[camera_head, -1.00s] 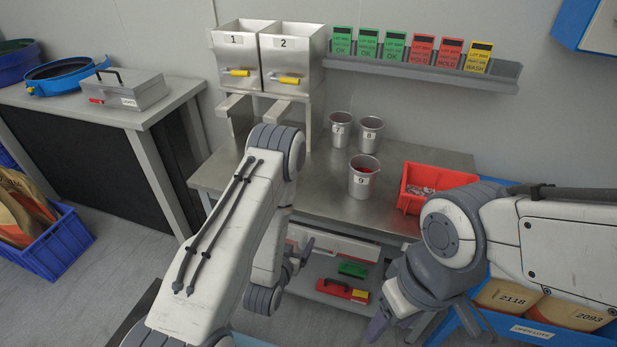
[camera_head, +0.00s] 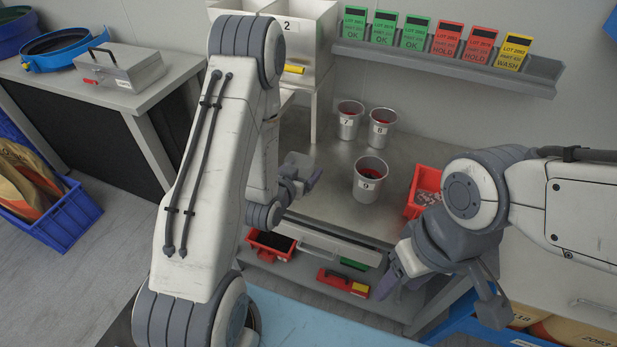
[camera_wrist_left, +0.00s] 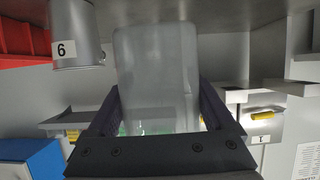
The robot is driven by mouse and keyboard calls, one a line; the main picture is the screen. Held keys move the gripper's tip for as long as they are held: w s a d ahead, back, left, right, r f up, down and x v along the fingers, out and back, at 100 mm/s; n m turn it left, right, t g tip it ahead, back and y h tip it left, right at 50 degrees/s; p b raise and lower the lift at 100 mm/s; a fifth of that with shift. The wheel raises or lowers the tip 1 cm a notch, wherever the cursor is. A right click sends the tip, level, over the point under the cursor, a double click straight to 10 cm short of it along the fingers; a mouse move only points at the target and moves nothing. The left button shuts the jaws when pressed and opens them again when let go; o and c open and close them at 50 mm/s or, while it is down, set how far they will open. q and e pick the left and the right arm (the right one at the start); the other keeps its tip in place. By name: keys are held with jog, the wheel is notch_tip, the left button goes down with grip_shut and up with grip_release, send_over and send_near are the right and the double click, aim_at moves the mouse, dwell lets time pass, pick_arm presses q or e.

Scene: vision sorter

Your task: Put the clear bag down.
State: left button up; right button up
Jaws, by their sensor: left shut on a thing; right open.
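The clear bag (camera_wrist_left: 157,65) is a pale, see-through shape in the left wrist view, between the two dark fingers of my left gripper (camera_wrist_left: 160,115). That gripper is shut on it. In the head view my left gripper (camera_head: 302,178) is over the left front part of the steel bench (camera_head: 325,205), left of the cup marked 9 (camera_head: 369,181). The bag cannot be made out there. My right gripper (camera_head: 440,290) is open and empty, low in front of the bench's right side.
Cups 7 (camera_head: 349,120) and 8 (camera_head: 381,128) stand further back, with a red bin (camera_head: 423,190) at right. Hoppers (camera_head: 300,40) stand at the back left. A card rail (camera_head: 450,65) runs along the wall. Bare bench top lies between the left gripper and cup 9.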

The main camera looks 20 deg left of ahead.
aim_at(306, 167)
pick_arm(q)
jog(key=x, duration=0.1)
jog(key=b+x, duration=0.1)
jog(key=x, duration=0.1)
jog(key=shift+a+f, duration=0.2)
jog(key=shift+f, duration=0.1)
jog(key=x, duration=0.2)
jog(key=p+x, duration=0.1)
jog(key=x, duration=0.1)
jog(key=a+f+p+x, duration=0.1)
jog(key=x, duration=0.2)
notch_tip(306, 167, down, 4)
jog(key=shift+r+p, duration=0.1)
jog(key=shift+p, duration=0.4)
pick_arm(e)
jog(key=shift+s+r, duration=0.1)
jog(key=shift+r, duration=0.4)
jog(key=shift+f, duration=0.1)
pick_arm(q)
jog(key=shift+f+b, duration=0.3)
jog(key=shift+f, duration=0.05)
jog(key=o, duration=1)
jog(key=shift+r, duration=0.1)
jog(key=shift+r, duration=0.1)
